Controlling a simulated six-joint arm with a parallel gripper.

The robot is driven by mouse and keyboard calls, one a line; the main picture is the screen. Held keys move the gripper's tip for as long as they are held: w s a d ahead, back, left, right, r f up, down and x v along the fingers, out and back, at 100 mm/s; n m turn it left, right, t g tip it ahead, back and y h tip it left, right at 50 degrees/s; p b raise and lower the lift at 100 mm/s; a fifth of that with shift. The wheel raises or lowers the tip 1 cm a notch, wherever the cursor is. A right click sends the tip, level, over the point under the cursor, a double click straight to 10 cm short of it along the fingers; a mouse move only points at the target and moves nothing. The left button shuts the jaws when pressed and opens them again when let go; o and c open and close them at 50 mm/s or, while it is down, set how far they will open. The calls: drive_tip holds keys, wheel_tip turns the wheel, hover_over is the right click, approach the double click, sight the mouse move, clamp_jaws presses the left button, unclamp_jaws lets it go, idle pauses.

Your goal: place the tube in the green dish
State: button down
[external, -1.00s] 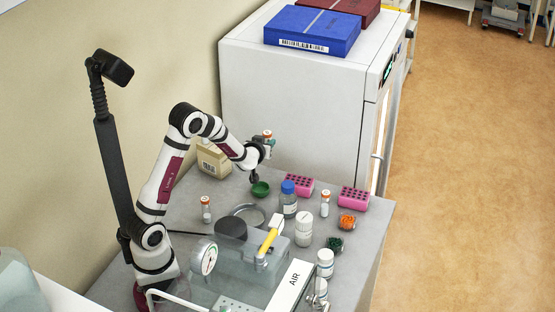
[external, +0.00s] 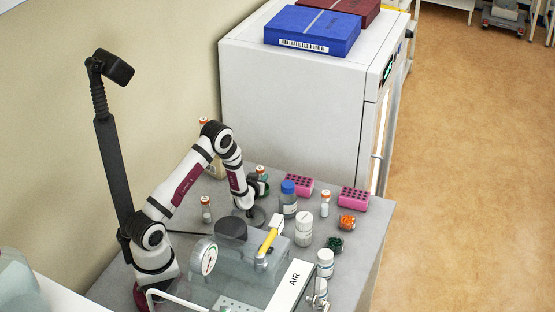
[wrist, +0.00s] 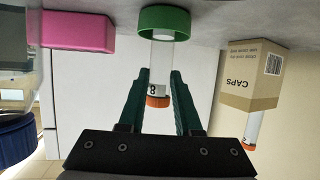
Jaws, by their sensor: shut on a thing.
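My gripper (wrist: 160,76) is shut on the tube (wrist: 160,58), a clear tube with an orange cap and a white label. The wrist view is upside down, with the table at the top. There the tube is upright, and its bottom end reaches the green dish (wrist: 164,16). I cannot tell whether it touches the dish's floor. In the external view my gripper (external: 262,181) is low at the back of the table, with the orange cap (external: 260,169) above its fingers. The dish is mostly hidden there by my arm and gripper.
Pink racks (external: 299,185) and a blue-capped bottle (external: 288,200) stand right of the gripper. A capped vial (external: 206,209) stands left. A white cabinet (external: 290,110) is behind.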

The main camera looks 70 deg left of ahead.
drive_tip(key=shift+f, duration=0.1)
drive_tip(key=c, duration=0.6)
unclamp_jaws()
